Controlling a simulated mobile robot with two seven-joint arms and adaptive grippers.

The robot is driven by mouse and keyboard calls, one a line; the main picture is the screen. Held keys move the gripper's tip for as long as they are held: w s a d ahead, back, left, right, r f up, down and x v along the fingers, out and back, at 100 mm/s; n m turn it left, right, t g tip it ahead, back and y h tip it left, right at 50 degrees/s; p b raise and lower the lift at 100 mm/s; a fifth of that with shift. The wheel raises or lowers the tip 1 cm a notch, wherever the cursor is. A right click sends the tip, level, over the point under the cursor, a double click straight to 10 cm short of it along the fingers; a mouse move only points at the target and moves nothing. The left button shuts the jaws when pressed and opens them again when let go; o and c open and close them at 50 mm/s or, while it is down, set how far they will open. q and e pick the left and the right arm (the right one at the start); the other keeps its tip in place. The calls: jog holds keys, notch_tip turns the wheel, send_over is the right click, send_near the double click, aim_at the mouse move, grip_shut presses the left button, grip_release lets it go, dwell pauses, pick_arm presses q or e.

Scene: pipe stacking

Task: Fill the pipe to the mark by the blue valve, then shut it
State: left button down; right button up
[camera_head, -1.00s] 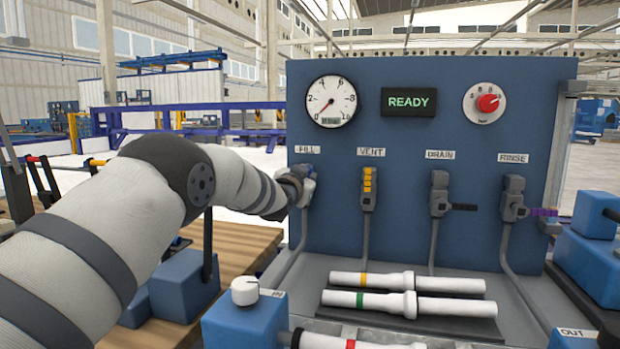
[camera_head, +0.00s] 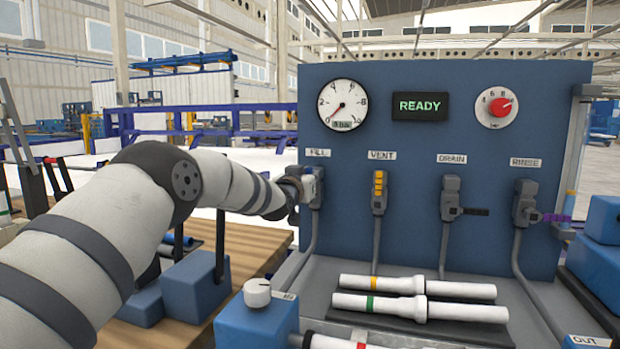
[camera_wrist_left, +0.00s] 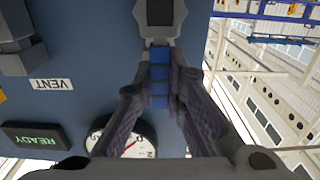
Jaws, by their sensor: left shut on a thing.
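My left gripper (camera_head: 312,187) is at the FILL valve on the blue panel, its fingers largely hidden by the wrist in the head view. In the left wrist view, it (camera_wrist_left: 160,98) is closed around the blue valve handle (camera_wrist_left: 159,72), which extends from the grey valve body (camera_wrist_left: 160,14) toward the gauge. A white pipe with a red band (camera_head: 335,342) lies at the bottom edge beside the blue IN block (camera_head: 255,325), mostly cut off. I cannot make out a fill mark. The gauge (camera_head: 343,104) needle points low left, near 0. My right gripper is out of view.
VENT (camera_head: 379,190), DRAIN (camera_head: 451,198) and RINSE (camera_head: 525,203) valves stand to the right. The display (camera_head: 420,106) reads READY; a red knob (camera_head: 501,107) is beside it. Two white pipes, yellow-banded (camera_head: 450,289) and green-banded (camera_head: 460,312), lie on the bench.

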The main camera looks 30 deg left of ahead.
pick_arm(q)
jog(key=c, duration=1.6)
grip_release()
jog(key=v, duration=1.2)
